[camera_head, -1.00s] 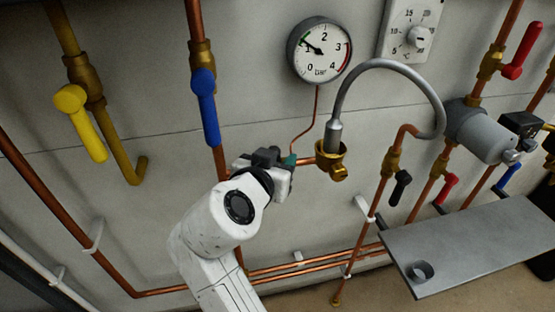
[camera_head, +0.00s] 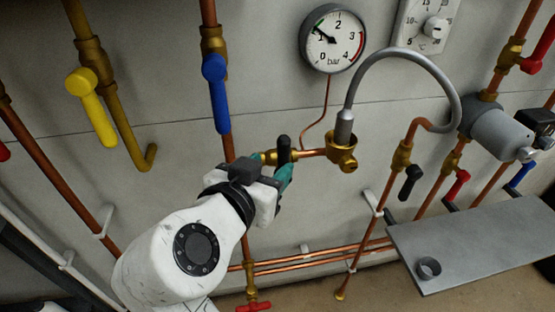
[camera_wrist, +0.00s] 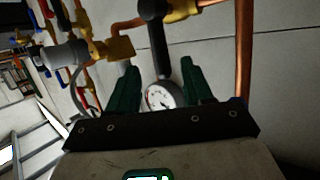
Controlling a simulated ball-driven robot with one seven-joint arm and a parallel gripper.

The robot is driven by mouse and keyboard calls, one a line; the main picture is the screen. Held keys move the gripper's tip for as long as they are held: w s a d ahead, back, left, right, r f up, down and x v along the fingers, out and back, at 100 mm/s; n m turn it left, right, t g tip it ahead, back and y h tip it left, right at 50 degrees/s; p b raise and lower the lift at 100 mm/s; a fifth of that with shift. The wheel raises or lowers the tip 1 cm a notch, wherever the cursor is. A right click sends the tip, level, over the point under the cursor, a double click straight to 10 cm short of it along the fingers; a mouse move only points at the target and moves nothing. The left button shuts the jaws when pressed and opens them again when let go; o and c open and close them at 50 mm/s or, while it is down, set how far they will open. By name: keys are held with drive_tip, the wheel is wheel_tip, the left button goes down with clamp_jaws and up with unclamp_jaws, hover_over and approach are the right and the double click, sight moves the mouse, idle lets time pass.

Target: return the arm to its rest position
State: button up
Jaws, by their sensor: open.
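My gripper (camera_head: 281,180) is at the end of my white arm, in the middle of the head view, just below and in front of a black-handled valve (camera_head: 284,149) on a short copper branch pipe. In the wrist view my gripper (camera_wrist: 155,85) shows two green fingers spread apart, with nothing held between them. The black lever (camera_wrist: 157,45) shows beyond the fingertips, and the pressure gauge (camera_wrist: 164,96) is seen through the gap. Whether the fingers touch the lever is unclear; they look apart from it.
A blue lever (camera_head: 216,95) and a yellow lever (camera_head: 91,108) hang on pipes to the left. A grey hose (camera_head: 405,55) arches to the right of the valve.

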drive_tip(key=shift+s+a+r, duration=0.15)
drive_tip(key=shift+s, duration=0.4)
drive_tip(key=s+d+f+n+g+p, duration=0.1)
drive_tip(key=s+d+f+g, duration=0.25)
drive_tip(key=d+f, duration=0.8)
drive_tip(key=s+d+f+n+g+p, duration=0.1)
drive_tip(key=s+d+f+g, duration=0.25)
drive_tip(key=d+f, duration=0.75)
drive_tip(key=s+d+f+g+y, duration=0.2)
drive_tip(key=s+d+f+g, duration=0.1)
drive_tip(key=s, duration=0.7)
drive_tip(key=s+d+f+n+g+y, duration=0.1)
drive_tip(key=s+d+f+g+y, duration=0.1)
drive_tip(key=s+d+f, duration=0.4)
drive_tip(key=s+d+g, duration=0.1)
drive_tip(key=s, duration=0.3)
drive_tip(key=shift+s+d+p, duration=0.15)
drive_tip(key=shift+p, duration=0.2)
drive_tip(key=shift+c, duration=0.3)
